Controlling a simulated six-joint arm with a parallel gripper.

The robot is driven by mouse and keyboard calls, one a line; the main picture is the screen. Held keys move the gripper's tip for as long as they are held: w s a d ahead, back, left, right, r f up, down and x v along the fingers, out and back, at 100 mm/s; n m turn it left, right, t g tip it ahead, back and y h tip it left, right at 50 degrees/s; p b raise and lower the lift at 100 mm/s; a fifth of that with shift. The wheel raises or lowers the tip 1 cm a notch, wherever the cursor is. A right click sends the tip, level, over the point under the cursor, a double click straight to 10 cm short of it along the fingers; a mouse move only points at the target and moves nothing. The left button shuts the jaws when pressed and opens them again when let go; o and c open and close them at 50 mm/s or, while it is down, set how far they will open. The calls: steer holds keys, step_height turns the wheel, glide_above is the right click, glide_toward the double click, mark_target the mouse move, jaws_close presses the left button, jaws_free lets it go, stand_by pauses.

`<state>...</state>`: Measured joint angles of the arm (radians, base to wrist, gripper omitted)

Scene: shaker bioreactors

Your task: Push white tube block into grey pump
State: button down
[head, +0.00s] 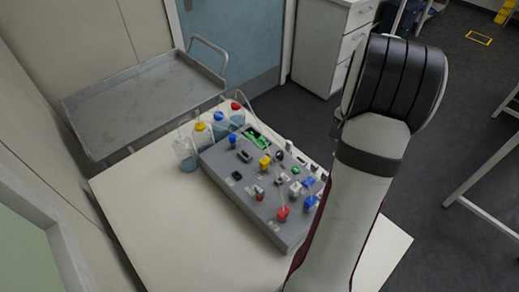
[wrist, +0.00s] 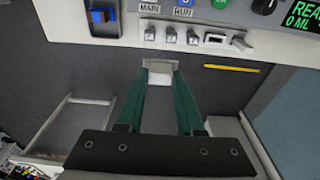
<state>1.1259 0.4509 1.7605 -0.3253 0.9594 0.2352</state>
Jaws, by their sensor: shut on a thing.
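In the wrist view, my gripper (wrist: 160,82) has two green fingers closed on a small white block (wrist: 161,77), which I take to be the white tube block. The block sits between the fingertips, against or just in front of a dark grey surface; I cannot tell whether it touches it. In the head view, my arm hides the gripper and the held block. A grey console (head: 225,178) with coloured blocks and fittings lies on the table there. I cannot tell which fitting is the grey pump.
In the head view, bottles with blue, red and yellow caps, including a yellow-capped bottle (head: 201,134), stand behind the console on a pale table (head: 150,215). A grey cart (head: 140,105) stands beyond. The wrist view shows a blue block (wrist: 102,16) and a display (wrist: 303,14).

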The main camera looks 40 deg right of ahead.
steer(key=w+a+n, duration=0.2)
steer(key=w+n, duration=0.3)
steer(key=n, duration=0.3)
steer(key=n+y, duration=0.3)
steer(key=n, duration=2.5)
glide_toward(235, 168)
steer(key=w+d+r, duration=0.1)
steer(key=d+r, duration=0.2)
steer(key=shift+d+f, duration=0.15)
steer(key=shift+f, duration=2.1)
steer(key=shift+f, duration=1.1)
